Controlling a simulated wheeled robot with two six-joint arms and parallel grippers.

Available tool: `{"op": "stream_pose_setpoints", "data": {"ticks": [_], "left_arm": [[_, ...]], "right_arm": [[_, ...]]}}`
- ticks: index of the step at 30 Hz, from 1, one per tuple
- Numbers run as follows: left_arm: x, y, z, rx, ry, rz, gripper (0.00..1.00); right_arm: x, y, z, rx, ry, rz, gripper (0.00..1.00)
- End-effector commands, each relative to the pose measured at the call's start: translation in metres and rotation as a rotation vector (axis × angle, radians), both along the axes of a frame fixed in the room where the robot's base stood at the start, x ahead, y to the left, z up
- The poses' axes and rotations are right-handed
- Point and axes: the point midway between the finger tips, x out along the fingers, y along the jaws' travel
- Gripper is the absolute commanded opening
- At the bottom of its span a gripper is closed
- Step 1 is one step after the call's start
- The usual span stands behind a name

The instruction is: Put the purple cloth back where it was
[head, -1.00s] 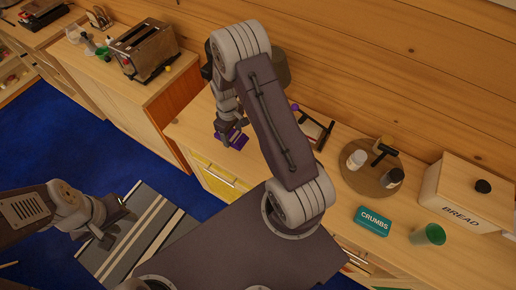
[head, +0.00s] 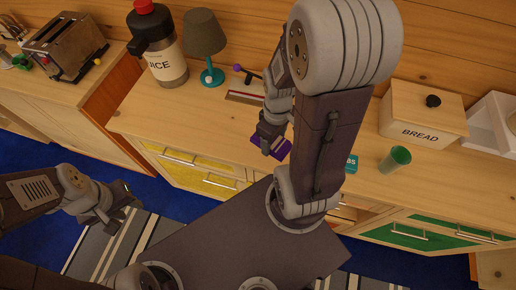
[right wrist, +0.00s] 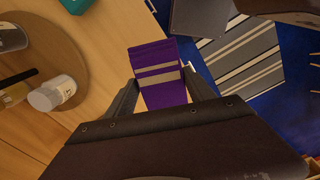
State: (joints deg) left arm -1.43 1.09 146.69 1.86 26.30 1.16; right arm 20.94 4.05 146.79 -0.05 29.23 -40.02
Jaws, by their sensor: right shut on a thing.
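The purple cloth (right wrist: 160,72) with cream stripes is between the fingers of my right gripper (right wrist: 158,98) in the right wrist view. In the head view the cloth (head: 275,147) shows at the counter's front side, partly hidden by my right gripper (head: 268,138). The gripper is shut on the cloth. I cannot tell whether the cloth touches the counter. My left gripper (head: 130,198) is low at the left, above the striped rug and away from the counter. I cannot tell whether its jaws are open.
On the counter (head: 150,112) stand a juice dispenser (head: 160,55), a lamp (head: 206,45), a bread box (head: 425,115) and a green cup (head: 395,158). In the right wrist view, a round wooden board (right wrist: 50,85) with bottles and a teal box (right wrist: 76,5) lie nearby.

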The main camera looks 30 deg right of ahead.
Motion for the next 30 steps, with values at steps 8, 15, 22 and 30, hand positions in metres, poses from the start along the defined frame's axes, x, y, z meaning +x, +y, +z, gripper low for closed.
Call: {"op": "stream_pose_setpoints", "data": {"ticks": [8, 15, 22, 30], "left_arm": [[0.000, 0.000, -0.007, 0.000, -0.001, 0.000, 0.36], [0.000, 0.000, -0.008, 0.000, -0.001, 0.000, 0.36], [0.000, 0.000, -0.005, 0.000, 0.000, 0.000, 0.36], [0.000, 0.000, -0.005, 0.000, -0.001, 0.000, 0.36]], "right_arm": [[0.009, -0.003, -0.006, 0.001, 0.001, -0.018, 0.25], [0.068, 0.018, -0.044, 0.001, 0.004, -0.013, 0.25], [0.110, 0.031, -0.069, 0.000, 0.001, -0.018, 0.25], [0.113, 0.032, -0.089, 0.001, 0.004, -0.020, 0.25]]}}
